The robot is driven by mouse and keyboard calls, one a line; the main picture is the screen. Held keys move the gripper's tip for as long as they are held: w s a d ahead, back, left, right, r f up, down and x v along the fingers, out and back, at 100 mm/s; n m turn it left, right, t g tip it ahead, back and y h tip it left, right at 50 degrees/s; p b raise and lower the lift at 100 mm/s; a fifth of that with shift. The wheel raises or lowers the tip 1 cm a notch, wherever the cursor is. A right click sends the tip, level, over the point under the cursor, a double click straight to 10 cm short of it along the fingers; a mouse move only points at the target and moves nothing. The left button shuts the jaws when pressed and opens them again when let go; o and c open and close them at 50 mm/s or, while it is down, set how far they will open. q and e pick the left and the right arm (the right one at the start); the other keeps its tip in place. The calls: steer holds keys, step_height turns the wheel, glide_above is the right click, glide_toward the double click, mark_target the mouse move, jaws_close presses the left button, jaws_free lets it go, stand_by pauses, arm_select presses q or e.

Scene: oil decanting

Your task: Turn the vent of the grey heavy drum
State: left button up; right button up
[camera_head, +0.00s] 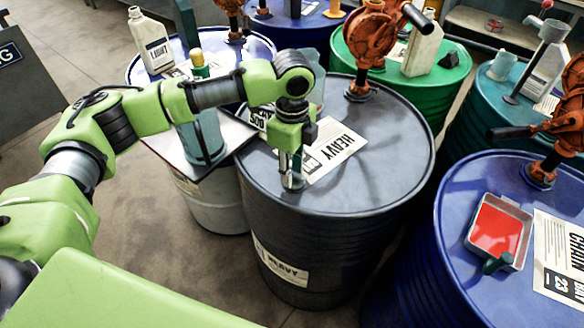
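The grey heavy drum (375,190) stands upright in the middle, with a HEAVY sheet (335,146) on its lid and a HEAVY label on its side. My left gripper (291,174) points straight down at the near left part of the lid. Its fingertips are at a small round metal fitting (292,183), which looks like the vent. The fingers partly hide this fitting. The fingers look close together, but I cannot tell whether they are shut on it. My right gripper is not in view.
An orange pump (369,45) rises from the drum's back edge. A blue drum (455,215) with a red-filled tray (497,230) stands at the right, a green drum (452,75) behind.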

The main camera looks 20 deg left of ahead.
arm_select(q)
jaws_close()
steer(key=shift+r, duration=0.1)
